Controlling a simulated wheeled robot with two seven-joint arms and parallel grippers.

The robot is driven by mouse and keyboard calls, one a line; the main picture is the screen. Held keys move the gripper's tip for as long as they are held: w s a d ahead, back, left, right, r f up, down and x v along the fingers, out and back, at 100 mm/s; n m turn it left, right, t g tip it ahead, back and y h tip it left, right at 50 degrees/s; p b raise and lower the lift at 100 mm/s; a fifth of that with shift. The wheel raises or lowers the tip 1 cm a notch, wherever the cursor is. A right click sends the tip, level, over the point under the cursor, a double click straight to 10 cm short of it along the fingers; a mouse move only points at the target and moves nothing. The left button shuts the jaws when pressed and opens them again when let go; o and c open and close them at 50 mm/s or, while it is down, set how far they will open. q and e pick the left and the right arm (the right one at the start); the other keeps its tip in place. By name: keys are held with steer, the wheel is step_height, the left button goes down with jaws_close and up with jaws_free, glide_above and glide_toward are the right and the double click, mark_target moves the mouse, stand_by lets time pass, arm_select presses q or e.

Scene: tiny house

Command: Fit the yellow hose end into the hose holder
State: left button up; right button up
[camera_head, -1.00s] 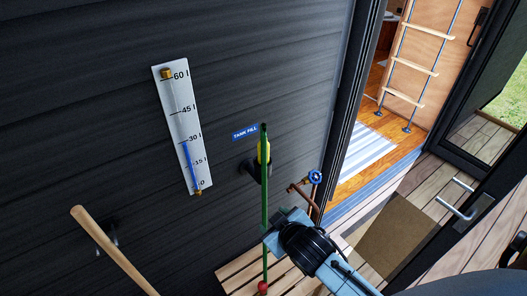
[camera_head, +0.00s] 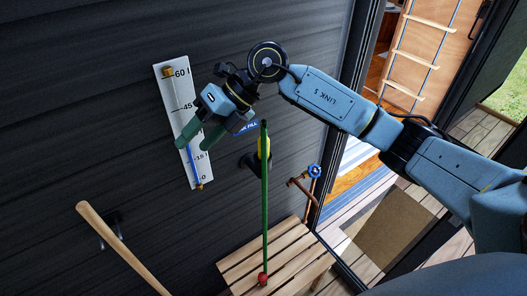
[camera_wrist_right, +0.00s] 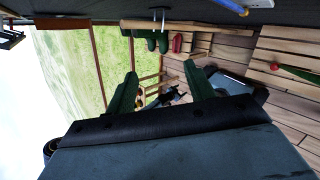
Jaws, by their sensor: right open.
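My right gripper (camera_head: 194,147) is open and empty, up and to the left of the hose end, in front of the gauge. Its green fingers stand apart in the right wrist view (camera_wrist_right: 160,72). My left gripper is not in view.
The level gauge (camera_head: 196,178) is on the wall, partly covered by my gripper. A blue-wheeled tap (camera_head: 314,171) is right of the hose. A slatted bench (camera_head: 240,268) stands below, with a red ball (camera_head: 262,279) at the hose's lower end. A wooden handle (camera_head: 120,245) juts out at lower left.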

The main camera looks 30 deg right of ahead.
steer(key=w+d+h, duration=0.3)
steer(key=d+h, duration=0.3)
steer(key=d, duration=0.4)
steer(key=m+h, duration=0.2)
steer(key=h, duration=0.1)
glide_toward(264, 139)
step_height(264, 139, down, 3)
steer(key=shift+a+f+t+p, duration=0.1)
steer(key=shift+t+p, duration=0.2)
steer(key=shift+p, duration=0.45)
steer(key=f+p, duration=0.1)
steer(key=f, duration=0.3)
steer(key=shift+w+a+f+p, duration=0.2)
steer(key=shift+w+f+p, duration=0.05)
steer(key=shift+f+p, duration=0.1)
steer(key=shift+w+f, duration=0.1)
steer(key=shift+f, duration=0.35)
jaws_close()
